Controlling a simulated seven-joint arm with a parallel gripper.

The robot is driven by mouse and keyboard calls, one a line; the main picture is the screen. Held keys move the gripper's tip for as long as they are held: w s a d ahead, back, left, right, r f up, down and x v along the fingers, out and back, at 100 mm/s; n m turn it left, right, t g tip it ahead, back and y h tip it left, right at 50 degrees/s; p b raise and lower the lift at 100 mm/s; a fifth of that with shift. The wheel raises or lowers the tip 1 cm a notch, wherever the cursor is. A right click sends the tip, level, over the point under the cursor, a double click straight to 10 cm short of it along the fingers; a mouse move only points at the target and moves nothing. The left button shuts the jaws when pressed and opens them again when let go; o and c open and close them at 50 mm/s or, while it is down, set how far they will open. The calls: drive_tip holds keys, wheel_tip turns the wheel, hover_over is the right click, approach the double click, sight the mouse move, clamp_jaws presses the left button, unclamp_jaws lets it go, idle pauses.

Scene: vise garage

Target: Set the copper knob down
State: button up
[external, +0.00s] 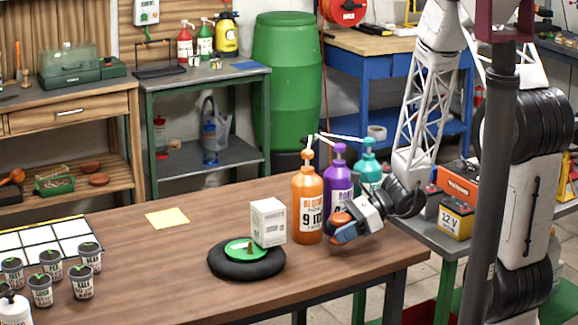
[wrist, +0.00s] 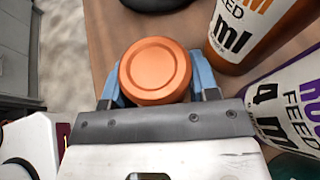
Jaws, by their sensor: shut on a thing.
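The copper knob (wrist: 155,72) is a round, orange-copper disc with a ringed face. In the wrist view it sits between the two blue fingers of my gripper (wrist: 157,88), which is shut on it. In the external view my gripper (external: 338,230) is near the right end of the wooden table, in front of the pump bottles, and the copper knob (external: 341,216) shows at its fingers. I cannot tell whether the knob touches the tabletop.
An orange bottle (external: 307,205), a purple bottle (external: 337,186) and a teal bottle (external: 369,175) stand close behind my gripper. A black ring with a green disc (external: 246,262) and a white box (external: 268,222) are to its left. The wooden table (external: 180,270) has clear room further left.

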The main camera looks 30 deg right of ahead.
drive_tip(key=shift+f, duration=1.5)
drive_tip(key=shift+f, duration=0.1)
drive_tip(key=o, duration=1)
drive_tip(key=shift+v, duration=6.05)
